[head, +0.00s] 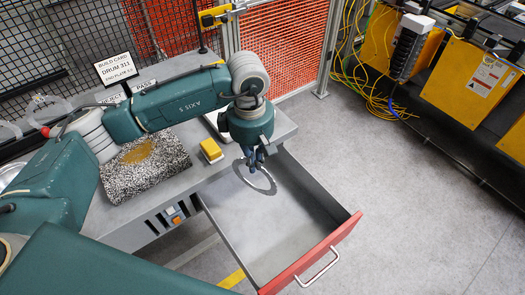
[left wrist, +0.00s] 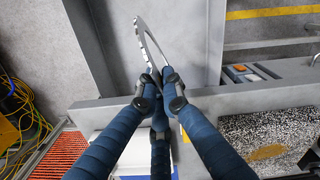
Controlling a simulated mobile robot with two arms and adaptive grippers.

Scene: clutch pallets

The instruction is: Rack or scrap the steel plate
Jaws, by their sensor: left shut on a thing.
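The steel plate (head: 264,191) is a thin grey ring. My left gripper (head: 255,160) is shut on its edge, and the plate hangs over the open drawer (head: 270,228). In the left wrist view the left gripper's fingers (left wrist: 160,88) pinch the plate (left wrist: 148,38) at its near end, and the ring is seen nearly edge-on. The drawer has a red front (head: 312,256) and looks empty. A build card (head: 117,66) at the back of the bench reads DRUM 311; its lower line is too small to read surely. My right gripper is not in view.
The grey bench (head: 120,228) carries a speckled mat (head: 118,184) with a brownish patch and a yellow block (head: 210,149). A red mesh fence (head: 290,48) stands behind. Yellow cables (head: 365,95) lie on the floor. Open floor is right of the drawer.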

